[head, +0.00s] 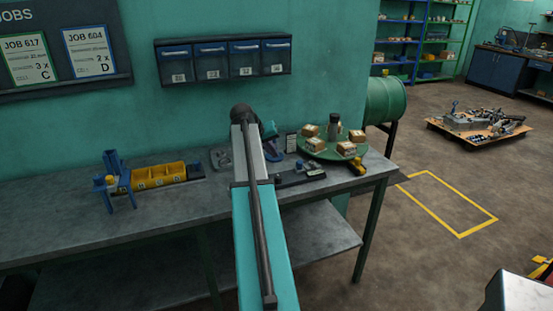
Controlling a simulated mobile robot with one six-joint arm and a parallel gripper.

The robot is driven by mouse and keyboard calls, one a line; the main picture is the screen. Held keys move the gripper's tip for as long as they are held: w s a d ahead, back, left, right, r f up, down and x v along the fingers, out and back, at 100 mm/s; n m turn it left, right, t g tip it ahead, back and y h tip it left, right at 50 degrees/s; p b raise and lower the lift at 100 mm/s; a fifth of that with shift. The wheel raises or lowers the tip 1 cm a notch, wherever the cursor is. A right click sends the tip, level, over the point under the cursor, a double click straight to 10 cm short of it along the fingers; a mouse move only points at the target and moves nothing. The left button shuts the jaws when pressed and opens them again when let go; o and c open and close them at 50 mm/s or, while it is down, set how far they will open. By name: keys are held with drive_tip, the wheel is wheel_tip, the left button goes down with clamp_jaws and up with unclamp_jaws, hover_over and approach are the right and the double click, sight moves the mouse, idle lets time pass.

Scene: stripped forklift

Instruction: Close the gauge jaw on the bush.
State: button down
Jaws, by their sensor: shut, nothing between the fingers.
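A dark gauge-like fixture (308,174) lies on the bench just right of my arm, with a small blue part on top. I take it for the gauge, but its jaw opening is too small to make out. I cannot pick out the bush or tell whether it sits in the jaw. My gripper's fingers do not show; the arm covers that spot.
A green round tray (318,155) with several small boxes and a dark bottle stands behind the fixture. Wall drawers (225,60) hang above the grey bench (60,215).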

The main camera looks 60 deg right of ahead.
drive_tip(key=shift+a+r, duration=0.4)
drive_tip(key=shift+r, duration=0.15)
drive_tip(key=shift+f, duration=0.1)
